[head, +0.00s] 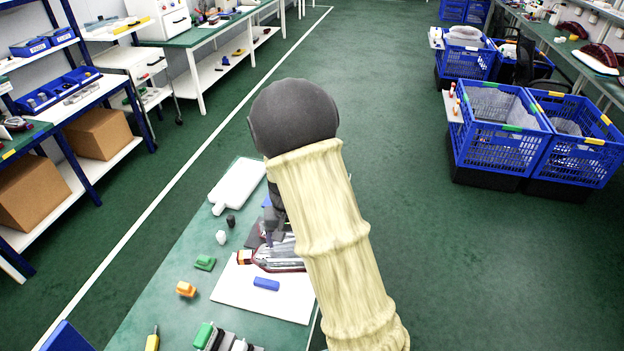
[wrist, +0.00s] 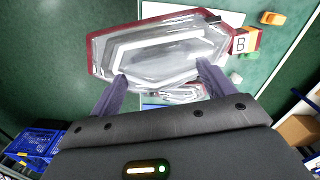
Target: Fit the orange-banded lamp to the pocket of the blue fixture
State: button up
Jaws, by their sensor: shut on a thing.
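The lamp (head: 278,262) has a clear grey lens and a dark red rim. An orange band (head: 244,257) shows at its left end. In the wrist view the lamp (wrist: 160,50) fills the upper middle, with the band and a "B" tag at its right end. My gripper (wrist: 162,84) is shut on the lamp, one finger at each side. In the head view my arm hides part of the lamp and most of the gripper. A bit of blue (head: 266,201) shows beside my gripper; I cannot tell whether it is the fixture. The pocket is not clearly visible.
A white board (head: 235,290) with a small blue block (head: 266,284) lies under the lamp. Green (head: 205,262) and orange (head: 186,289) pieces stand on the green table to the left. A white paddle-shaped panel (head: 238,184) lies at the back. Blue crates (head: 500,140) stand far right.

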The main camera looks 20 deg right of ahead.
dwell(0.4)
notch_tip(320, 180, down, 10)
jog(key=n, duration=0.3)
jog(key=shift+s+f, duration=0.1)
jog(key=shift+f, duration=0.05)
